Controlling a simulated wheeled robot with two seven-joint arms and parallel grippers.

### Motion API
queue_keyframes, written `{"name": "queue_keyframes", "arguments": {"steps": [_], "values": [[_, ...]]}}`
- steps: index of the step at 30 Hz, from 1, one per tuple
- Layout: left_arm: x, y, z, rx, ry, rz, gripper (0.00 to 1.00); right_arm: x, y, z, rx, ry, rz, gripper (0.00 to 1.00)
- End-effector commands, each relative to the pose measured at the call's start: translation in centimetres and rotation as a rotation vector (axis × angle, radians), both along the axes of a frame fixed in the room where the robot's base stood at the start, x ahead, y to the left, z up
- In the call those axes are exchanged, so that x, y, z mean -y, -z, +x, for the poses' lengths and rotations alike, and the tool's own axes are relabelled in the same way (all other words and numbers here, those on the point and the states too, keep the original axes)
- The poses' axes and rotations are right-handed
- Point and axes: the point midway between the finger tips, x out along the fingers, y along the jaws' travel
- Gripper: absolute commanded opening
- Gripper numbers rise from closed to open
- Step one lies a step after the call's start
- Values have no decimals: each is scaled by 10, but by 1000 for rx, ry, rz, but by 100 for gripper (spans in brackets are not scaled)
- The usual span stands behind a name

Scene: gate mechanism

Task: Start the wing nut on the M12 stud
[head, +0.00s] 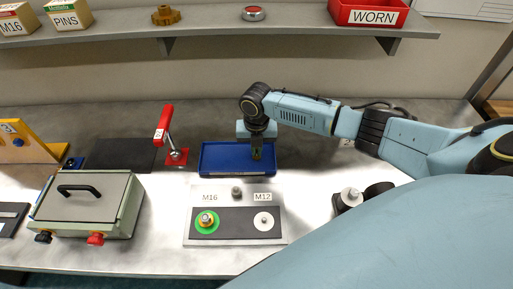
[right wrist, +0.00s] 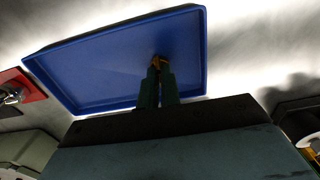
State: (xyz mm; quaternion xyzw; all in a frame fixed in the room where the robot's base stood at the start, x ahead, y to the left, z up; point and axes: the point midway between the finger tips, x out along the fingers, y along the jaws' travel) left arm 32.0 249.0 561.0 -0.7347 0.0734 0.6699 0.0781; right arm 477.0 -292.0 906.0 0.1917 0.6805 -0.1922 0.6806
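The board (head: 235,242) on the bench has a stud labelled M12 (head: 264,221) on a white disc at its right. At its left, a brass piece (head: 207,221) sits on the M16 stud in a green ring. My right gripper (head: 257,153) points down over the blue tray (head: 207,158), behind the board. My left gripper is not in view.
A red toggle clamp (head: 165,125) stands left of the tray. A green-grey box with a black handle (head: 90,195) is at the left. A shelf (head: 220,18) runs along the back.

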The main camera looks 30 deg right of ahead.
Motion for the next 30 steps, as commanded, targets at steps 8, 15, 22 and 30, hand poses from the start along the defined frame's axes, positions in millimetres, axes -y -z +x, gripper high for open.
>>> {"name": "queue_keyframes", "arguments": {"steps": [8,15,22,30], "values": [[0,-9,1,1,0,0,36,0,-8,0,0,0,0,0],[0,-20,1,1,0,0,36,0,-18,0,0,0,0,0],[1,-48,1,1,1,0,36,0,-48,0,0,0,0,0],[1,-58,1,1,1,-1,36,0,-58,0,0,0,0,0]]}}
